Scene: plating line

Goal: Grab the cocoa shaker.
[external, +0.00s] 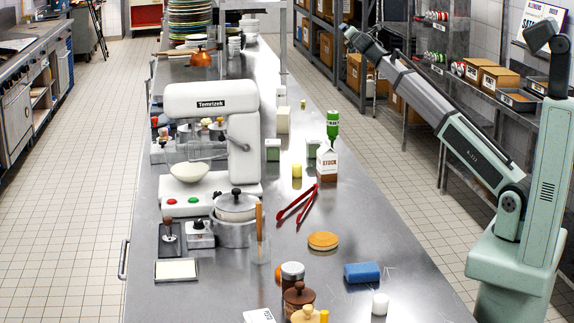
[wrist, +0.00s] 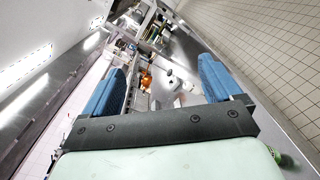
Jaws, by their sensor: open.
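I cannot make out the shaker in the wrist view.
Near the shaker are a blue roll (external: 362,272), a white cup (external: 380,304), an orange disc (external: 323,240) and a clear beaker with a wooden handle (external: 260,247). Red tongs (external: 297,205), a pot (external: 235,220) and a white mixer (external: 210,105) stand farther back. The counter's (external: 405,245) right edge is mostly clear.

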